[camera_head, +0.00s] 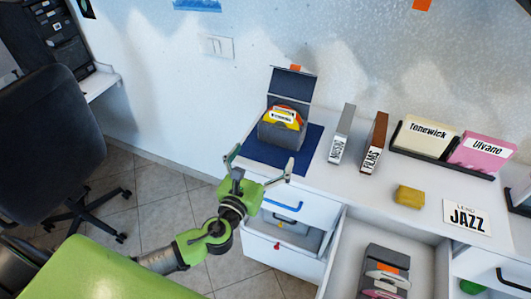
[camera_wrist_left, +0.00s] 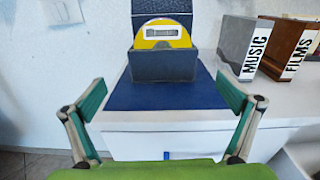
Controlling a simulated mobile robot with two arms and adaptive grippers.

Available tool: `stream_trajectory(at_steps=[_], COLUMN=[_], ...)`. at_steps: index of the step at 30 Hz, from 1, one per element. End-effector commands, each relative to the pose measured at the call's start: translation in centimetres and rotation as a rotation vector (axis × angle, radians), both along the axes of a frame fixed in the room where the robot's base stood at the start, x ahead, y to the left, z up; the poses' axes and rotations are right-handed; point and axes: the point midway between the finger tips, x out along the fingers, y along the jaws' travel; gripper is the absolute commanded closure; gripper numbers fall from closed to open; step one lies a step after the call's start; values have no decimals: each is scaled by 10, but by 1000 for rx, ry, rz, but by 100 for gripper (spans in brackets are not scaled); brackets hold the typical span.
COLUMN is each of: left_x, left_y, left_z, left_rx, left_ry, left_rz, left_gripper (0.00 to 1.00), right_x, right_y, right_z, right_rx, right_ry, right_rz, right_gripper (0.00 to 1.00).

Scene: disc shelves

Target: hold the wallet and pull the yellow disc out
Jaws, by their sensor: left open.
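The wallet (camera_head: 280,133) is a dark grey box with its lid raised at the back. It stands on a dark blue mat (camera_head: 257,150) on the white cabinet top. The yellow disc (camera_head: 287,119) sticks up out of it, with a white label and an orange edge behind it. In the left wrist view the wallet (camera_wrist_left: 165,66) and the yellow disc (camera_wrist_left: 163,35) are ahead, between my fingers. My left gripper (camera_head: 259,166) is open and empty, in front of the mat's near edge and apart from the wallet. My right gripper is in neither view.
A grey MUSIC binder (camera_head: 342,133) and a brown FILMS binder (camera_head: 375,143) stand right of the mat. Further right are a black tray with cream and pink boxes, a yellow block (camera_head: 409,196) and a JAZZ card (camera_head: 467,216). Below, an open drawer holds a disc case (camera_head: 386,270).

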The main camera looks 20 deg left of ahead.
Motion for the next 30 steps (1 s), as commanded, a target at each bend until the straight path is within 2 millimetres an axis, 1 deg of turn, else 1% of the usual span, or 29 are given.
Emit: stream_trajectory(at_steps=[2, 5, 8, 18, 21, 25, 30], left_x=[3, 11, 25, 92, 109, 126, 137], left_y=[-2, -3, -4, -6, -6, -7, -7], left_z=[2, 3, 4, 3, 3, 2, 1], left_rx=[42, 49, 45, 42, 42, 40, 41], left_ry=[-10, -13, -13, -12, -11, -10, -8], left_rz=[-14, -17, -15, -13, -14, -14, -14], left_gripper=[0, 0, 0, 0, 0, 0, 0], right_x=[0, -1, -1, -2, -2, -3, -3], right_y=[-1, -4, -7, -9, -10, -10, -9], right_z=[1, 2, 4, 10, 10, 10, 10], right_rx=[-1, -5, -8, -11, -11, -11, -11], right_ry=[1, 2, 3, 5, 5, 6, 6], right_rz=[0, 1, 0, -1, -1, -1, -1], right_gripper=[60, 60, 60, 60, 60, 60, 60])
